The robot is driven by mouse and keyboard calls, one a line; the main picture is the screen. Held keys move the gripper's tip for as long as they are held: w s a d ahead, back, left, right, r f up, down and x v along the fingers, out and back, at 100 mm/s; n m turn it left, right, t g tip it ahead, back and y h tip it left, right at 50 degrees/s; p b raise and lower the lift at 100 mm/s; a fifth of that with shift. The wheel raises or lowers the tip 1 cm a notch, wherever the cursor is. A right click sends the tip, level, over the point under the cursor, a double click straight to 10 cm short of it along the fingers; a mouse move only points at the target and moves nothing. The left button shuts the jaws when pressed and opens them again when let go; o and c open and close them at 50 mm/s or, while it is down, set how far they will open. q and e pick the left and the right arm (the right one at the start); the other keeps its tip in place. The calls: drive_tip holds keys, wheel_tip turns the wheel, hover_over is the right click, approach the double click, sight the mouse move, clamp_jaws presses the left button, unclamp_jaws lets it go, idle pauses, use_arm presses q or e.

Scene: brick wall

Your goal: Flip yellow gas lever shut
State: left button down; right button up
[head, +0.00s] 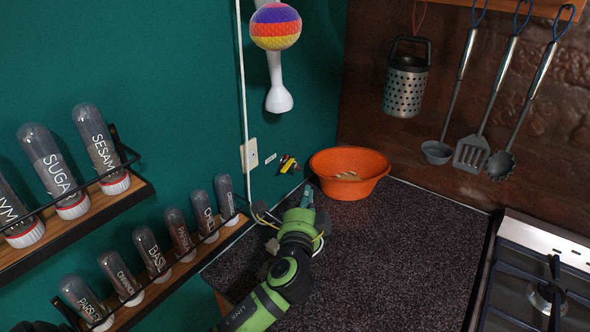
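The yellow gas lever (288,163) is on the green wall, just left of the orange bowl. It looks small, with dark and reddish parts beside it, and its exact angle is hard to make out. My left gripper (307,193) is over the back left of the dark countertop, below and slightly right of the lever and apart from it in the picture. Its fingers point up toward the wall corner. They look close together, but I cannot tell whether they are open or shut. My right gripper is out of view.
An orange bowl (349,172) stands in the counter corner, close to my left gripper. Spice racks (183,268) line the wall at left. A wall socket (249,154) and white cable are near the lever. A gas hob (545,285) is at right. The middle countertop (400,255) is clear.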

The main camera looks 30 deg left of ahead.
sight(284, 172)
use_arm(q)
drive_tip(key=p+x, duration=0.2)
drive_tip(key=x, duration=0.6)
drive_tip(key=a, duration=0.2)
drive_tip(key=s+a, duration=0.1)
drive_tip(key=a, duration=0.3)
drive_tip(key=shift+s+f+p, duration=0.3)
drive_tip(key=shift+p, duration=0.1)
drive_tip(key=shift+a+r, duration=0.1)
drive_tip(key=shift+a, duration=0.15)
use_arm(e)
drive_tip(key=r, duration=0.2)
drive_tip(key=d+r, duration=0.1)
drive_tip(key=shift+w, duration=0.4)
